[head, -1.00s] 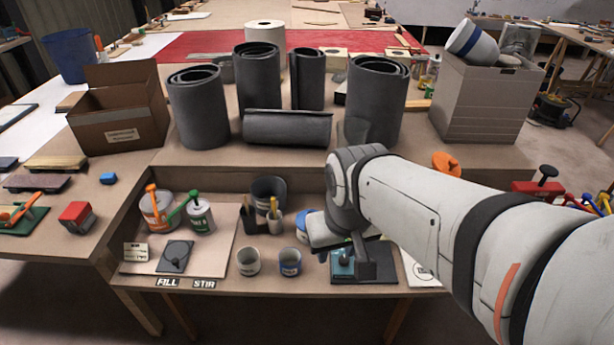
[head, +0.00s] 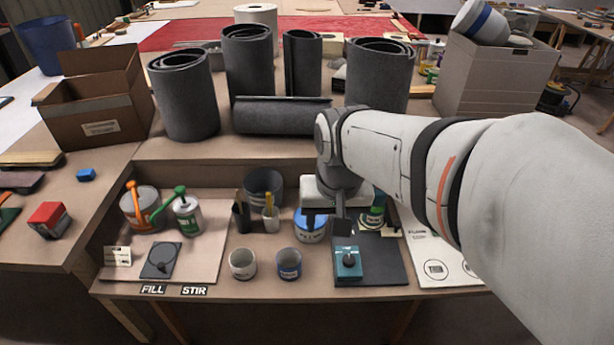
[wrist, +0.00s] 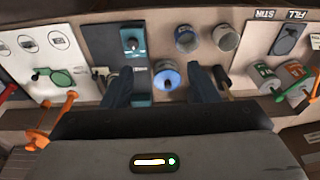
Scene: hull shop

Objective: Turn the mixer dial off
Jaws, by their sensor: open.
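A teal box with a black knob (head: 348,260) on top sits at the front of a dark mat (head: 385,268), right of centre in the head view. My gripper (head: 327,222) is open and empty, pointing down behind the teal box and near a blue-lidded can (head: 309,226). In the wrist view my gripper (wrist: 162,85) has its fingers on either side of that can's image, apart from the knob.
A dark plate with a pointer knob (head: 161,260) lies at left, near FILL and STIR labels (head: 174,290). Two cups (head: 242,264) stand left of the teal box. A white sheet (head: 438,268) is at right.

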